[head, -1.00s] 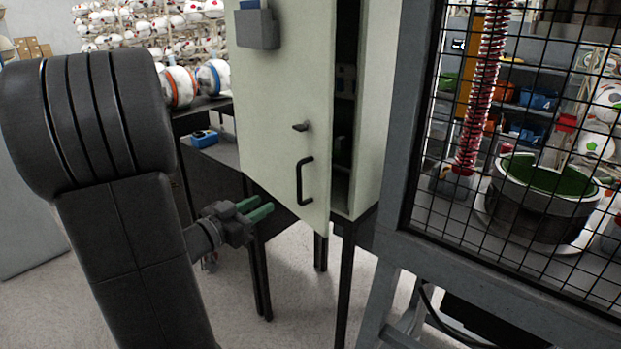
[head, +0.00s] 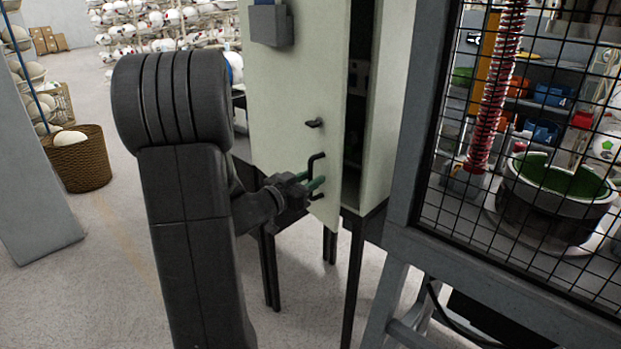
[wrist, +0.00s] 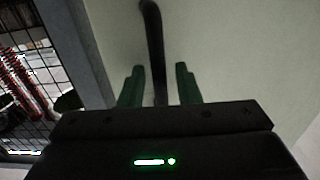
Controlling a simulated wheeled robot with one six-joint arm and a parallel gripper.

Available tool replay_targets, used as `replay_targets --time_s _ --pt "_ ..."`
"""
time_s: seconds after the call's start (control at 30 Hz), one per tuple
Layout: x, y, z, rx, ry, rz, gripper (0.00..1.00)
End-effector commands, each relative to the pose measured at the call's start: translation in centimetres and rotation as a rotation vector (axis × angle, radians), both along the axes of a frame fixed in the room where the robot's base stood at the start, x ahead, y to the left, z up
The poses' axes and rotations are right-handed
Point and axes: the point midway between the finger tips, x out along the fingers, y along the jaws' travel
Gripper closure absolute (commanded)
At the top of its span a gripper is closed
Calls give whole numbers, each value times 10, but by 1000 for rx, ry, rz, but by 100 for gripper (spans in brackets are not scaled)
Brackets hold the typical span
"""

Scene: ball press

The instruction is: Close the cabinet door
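The cabinet door (head: 282,110) is pale green-white and stands ajar, with a dark gap between its right edge and the cabinet (head: 392,120). A black bar handle (head: 311,166) is on the lower right of the door, below a small dark latch knob (head: 314,123). My gripper (head: 315,183) is at the handle, its green fingers pointing at the door. In the wrist view, the open fingers (wrist: 158,86) stand on either side of the black handle bar (wrist: 154,50), with a visible gap on each side.
A grey-framed mesh cage (head: 405,140) with a press stands close to the right of the cabinet. A brown basket (head: 77,160) sits on the floor at far left. Shelves of balls fill the back.

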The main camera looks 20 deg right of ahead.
Motion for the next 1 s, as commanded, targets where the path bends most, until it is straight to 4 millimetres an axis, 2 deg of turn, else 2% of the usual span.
replay_targets --time_s 0.3,0.47,0.7,0.83,1.0 --pt "1 -2 0 -1 0 0 70" --pt "1 -2 0 -1 0 0 100" --pt "1 -4 0 -1 -1 3 100" --pt "4 -20 -1 -3 -7 33 100" --pt "9 -53 -1 -2 -3 94 100"
